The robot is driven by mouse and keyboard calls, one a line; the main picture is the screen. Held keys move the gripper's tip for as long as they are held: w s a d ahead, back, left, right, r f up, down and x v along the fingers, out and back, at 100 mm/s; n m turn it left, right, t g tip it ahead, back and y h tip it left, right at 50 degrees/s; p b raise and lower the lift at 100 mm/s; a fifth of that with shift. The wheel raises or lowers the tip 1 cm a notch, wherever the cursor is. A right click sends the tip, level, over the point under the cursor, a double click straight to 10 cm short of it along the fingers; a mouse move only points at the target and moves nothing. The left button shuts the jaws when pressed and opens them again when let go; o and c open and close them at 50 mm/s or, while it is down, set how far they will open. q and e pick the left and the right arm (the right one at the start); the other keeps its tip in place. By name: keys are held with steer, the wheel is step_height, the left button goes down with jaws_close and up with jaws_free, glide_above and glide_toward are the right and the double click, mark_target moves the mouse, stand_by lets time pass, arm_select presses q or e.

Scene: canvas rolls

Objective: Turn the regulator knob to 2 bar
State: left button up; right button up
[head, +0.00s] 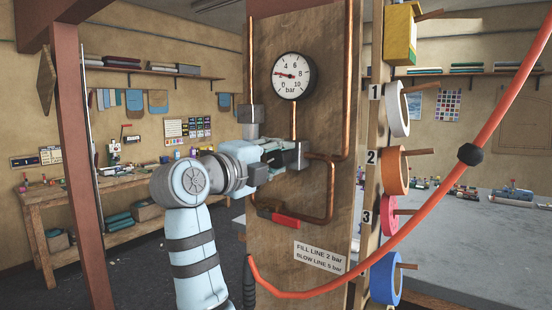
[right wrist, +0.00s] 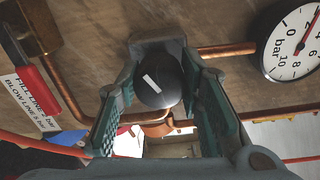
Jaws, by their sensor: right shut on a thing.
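The regulator (head: 293,154) is a dark block on the copper pipe of the wooden panel. Its round black knob (right wrist: 158,85), with a white pointer line, faces the right wrist view. My right gripper (head: 270,158) reaches it from the left in the head view. The gripper's two green-grey fingers (right wrist: 160,110) stand on either side of the knob and are shut on it. The knob is hidden by the fingers in the head view. The gauge (head: 294,76) has a red needle pointing left, at about 2; part of it shows in the right wrist view (right wrist: 294,42). My left gripper is out of view.
A label (head: 319,257) reads fill line 2 bar, blow line 5 bar. A red-handled valve (head: 285,221) sits below the regulator. An orange hose (head: 420,208) crosses in front on the right. Coloured rolls (head: 393,170) hang on numbered pegs beside the panel.

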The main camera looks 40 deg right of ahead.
steer(key=o, duration=0.9)
steer(key=shift+c, duration=0.2)
steer(key=o, duration=0.3)
steer(key=shift+d, duration=0.15)
